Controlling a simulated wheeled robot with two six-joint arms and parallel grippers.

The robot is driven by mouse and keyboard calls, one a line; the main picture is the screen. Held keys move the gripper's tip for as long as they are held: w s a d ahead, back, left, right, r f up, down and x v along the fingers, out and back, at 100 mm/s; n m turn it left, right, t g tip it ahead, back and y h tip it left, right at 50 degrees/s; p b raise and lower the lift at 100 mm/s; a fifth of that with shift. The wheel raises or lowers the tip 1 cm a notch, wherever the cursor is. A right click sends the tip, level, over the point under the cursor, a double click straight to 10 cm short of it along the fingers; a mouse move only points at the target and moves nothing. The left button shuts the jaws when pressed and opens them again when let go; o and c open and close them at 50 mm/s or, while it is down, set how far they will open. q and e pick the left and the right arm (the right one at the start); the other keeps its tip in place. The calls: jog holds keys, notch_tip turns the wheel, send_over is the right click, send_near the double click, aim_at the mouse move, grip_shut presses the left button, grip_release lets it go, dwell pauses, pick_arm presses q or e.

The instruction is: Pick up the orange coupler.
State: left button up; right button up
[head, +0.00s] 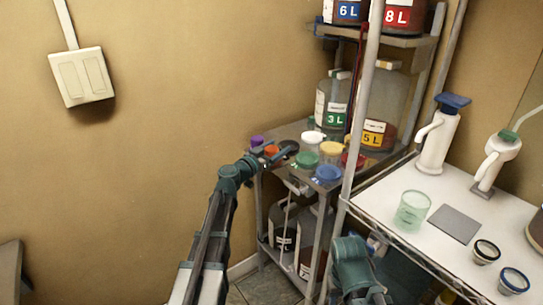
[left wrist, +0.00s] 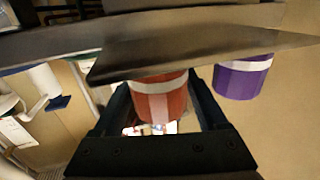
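The orange coupler (head: 271,149) is at the left end of the grey shelf's top, beside a purple coupler (head: 257,141). In the left wrist view, the orange-red coupler (left wrist: 160,97) with pale bands sits between the two dark fingers of my left gripper (left wrist: 162,100). The fingers flank it closely; I cannot tell whether they press on it. In the head view my left gripper (head: 275,155) reaches to the shelf edge and partly hides the coupler. The purple coupler (left wrist: 243,78) stands just outside the right finger.
Jugs marked 3 L (head: 333,105) and 5 L (head: 376,130) are behind. A metal post (head: 362,100) rises at right. The wall side at left is clear.

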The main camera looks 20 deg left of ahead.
pick_arm(q)
grip_shut()
jog(key=shift+r, duration=0.15)
